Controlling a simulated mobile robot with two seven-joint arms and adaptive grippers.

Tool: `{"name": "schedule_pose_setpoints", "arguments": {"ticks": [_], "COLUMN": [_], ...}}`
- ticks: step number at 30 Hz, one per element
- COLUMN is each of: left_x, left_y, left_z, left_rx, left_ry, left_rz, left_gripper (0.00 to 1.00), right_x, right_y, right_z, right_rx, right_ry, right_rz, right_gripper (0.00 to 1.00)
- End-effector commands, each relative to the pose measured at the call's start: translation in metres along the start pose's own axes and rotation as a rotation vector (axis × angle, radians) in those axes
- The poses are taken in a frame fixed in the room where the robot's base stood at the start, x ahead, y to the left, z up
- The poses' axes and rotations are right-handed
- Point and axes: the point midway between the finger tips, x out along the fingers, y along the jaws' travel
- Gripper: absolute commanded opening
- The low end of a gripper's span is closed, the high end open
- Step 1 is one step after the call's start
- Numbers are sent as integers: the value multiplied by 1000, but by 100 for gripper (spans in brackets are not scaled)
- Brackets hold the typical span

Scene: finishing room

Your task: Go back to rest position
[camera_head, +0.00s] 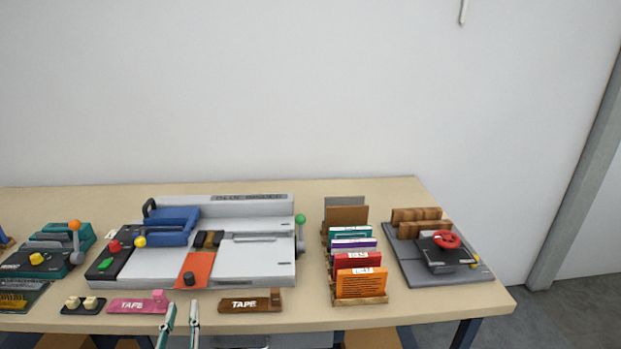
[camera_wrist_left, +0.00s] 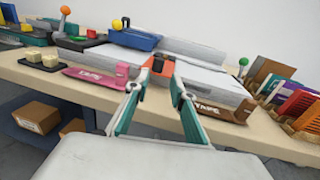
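My left gripper (camera_head: 180,325) shows at the bottom of the head view, near the table's front edge, with two teal-and-grey fingers standing apart. In the left wrist view the same gripper (camera_wrist_left: 151,58) has its fingers spread with nothing between them. Behind the fingertips lie a pink tape holder (camera_head: 138,305) and a brown tape holder (camera_head: 250,301), both apart from the gripper as far as I can tell. My right gripper is in neither view.
The wooden table (camera_head: 400,312) carries a large grey machine (camera_head: 240,262) with a blue part, a teal machine (camera_head: 45,250), a card rack (camera_head: 358,300) and a grey device with a red wheel (camera_head: 447,240). Cardboard boxes (camera_wrist_left: 36,117) sit on a shelf below.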

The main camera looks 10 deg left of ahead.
Motion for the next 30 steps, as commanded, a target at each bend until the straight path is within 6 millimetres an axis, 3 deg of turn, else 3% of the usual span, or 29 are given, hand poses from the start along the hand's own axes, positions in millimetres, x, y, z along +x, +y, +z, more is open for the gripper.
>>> {"name": "schedule_pose_setpoints", "arguments": {"ticks": [5, 14, 18, 24, 30], "left_x": [-8, -53, -86, -136, -164], "left_y": [-12, -52, -69, -86, -94], "left_z": [-28, -119, -162, -209, -230], "left_rx": [-289, -1271, -1737, -2275, -2532], "left_ry": [75, 413, 600, 808, 884], "left_rz": [-42, -10, 131, 452, 692], "left_gripper": [24, 24, 24, 24, 24], "right_x": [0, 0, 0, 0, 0], "right_y": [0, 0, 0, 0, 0], "right_z": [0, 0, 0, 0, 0], "right_rx": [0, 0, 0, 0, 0], "right_ry": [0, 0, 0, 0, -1], "right_rz": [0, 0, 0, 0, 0], "right_gripper": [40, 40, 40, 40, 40]}}
